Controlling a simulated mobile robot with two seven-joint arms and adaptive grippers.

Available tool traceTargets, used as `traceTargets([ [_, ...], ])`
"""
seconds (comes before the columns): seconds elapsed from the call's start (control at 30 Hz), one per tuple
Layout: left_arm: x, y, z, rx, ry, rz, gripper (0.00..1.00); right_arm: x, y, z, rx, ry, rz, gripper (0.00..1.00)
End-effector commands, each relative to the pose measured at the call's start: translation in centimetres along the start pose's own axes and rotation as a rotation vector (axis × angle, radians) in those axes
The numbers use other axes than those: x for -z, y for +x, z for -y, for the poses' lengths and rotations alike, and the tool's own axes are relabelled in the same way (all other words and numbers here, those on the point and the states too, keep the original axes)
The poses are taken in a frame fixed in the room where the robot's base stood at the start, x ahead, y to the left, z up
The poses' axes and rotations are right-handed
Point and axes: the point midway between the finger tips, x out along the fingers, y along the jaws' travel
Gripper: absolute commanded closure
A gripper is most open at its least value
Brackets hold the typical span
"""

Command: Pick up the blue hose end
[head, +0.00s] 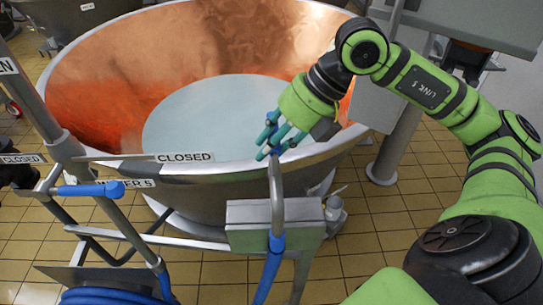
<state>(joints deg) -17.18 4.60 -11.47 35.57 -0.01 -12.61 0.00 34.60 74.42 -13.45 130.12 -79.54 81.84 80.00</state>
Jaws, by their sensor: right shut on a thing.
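My right gripper (273,138) reaches in from the right over the near rim of the copper vat (210,35). Its fingers are shut on the top of the hose end (277,195), a grey metal tube that stands roughly upright in front of the vat. The blue hose (272,265) continues down from the tube and leaves the picture at the bottom. The fingers partly hide the tube's tip. My left gripper is not in view.
A metal box (250,225) stands right behind the tube. A metal frame (75,160) with "CLOSED" signs (185,157) is at left. Coiled blue hose (110,297) lies at the bottom left. A grey post (395,145) stands right of the vat. Tiled floor (395,205) shows at right.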

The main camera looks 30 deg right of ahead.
Motion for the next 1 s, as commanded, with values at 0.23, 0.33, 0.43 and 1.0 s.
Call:
traceTargets([
  [0.23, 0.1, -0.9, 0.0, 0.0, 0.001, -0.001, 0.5, -0.1, -3.4, -2.4, -0.007, -0.002, 0.005, 1.0],
  [0.33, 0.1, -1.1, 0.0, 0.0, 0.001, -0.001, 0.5, -0.1, -4.5, -3.1, -0.007, -0.002, 0.003, 1.0],
  [0.43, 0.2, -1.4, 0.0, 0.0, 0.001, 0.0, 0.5, -0.1, -5.7, -3.9, -0.008, -0.002, 0.004, 1.0],
  [1.0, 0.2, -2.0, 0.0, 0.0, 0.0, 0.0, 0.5, 0.0, -8.5, -5.7, -0.003, 0.001, 0.001, 1.0],
])
